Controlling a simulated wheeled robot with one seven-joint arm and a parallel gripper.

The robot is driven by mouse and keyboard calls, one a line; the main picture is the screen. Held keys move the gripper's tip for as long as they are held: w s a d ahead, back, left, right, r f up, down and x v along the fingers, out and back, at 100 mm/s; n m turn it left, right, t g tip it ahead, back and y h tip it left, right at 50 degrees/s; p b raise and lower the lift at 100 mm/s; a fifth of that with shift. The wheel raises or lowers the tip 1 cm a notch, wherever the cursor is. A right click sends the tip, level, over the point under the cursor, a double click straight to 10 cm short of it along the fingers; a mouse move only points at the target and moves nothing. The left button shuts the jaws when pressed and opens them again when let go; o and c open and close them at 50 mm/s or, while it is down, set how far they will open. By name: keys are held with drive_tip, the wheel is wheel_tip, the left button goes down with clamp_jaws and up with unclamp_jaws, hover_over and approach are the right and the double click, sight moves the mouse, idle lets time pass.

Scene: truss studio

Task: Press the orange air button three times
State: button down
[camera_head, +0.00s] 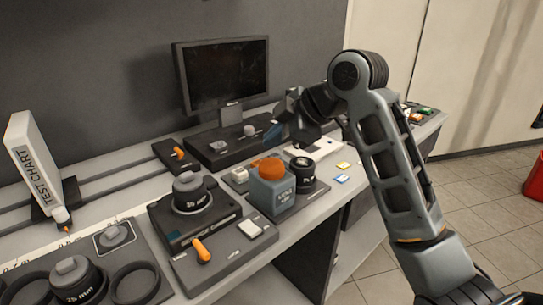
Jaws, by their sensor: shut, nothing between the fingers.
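The orange air button (269,168) is a dome on top of a blue-grey box (272,195) near the middle of the desk. A pale label marks the box's front. My gripper (272,132) is shut and empty. In the picture it appears above the button, apart from it, with the dark monitor base behind. The fingertips are small and dark here, so their exact distance from the button is hard to judge. My arm comes in from the right side of the picture.
A black lens (303,175) stands close right of the box. A device with a knob (188,190) and an orange lever (201,250) are to the left. A monitor (222,75) stands behind. Small cards (342,179) lie on the right near the desk edge.

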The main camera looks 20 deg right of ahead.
sight(275, 163)
drive_tip(key=shift+r+p, duration=1.1)
drive_tip(key=shift+r, duration=0.6)
idle(1.2)
wheel_tip(275, 163, up, 4)
drive_tip(key=p, duration=0.8)
drive_tip(key=shift+f, duration=0.1)
drive_tip(key=shift+f, duration=0.25)
drive_tip(key=shift+f+b, duration=2.75)
drive_tip(key=shift+f, duration=1.5)
drive_tip(key=shift+f, duration=0.1)
drive_tip(key=shift+f, duration=0.3)
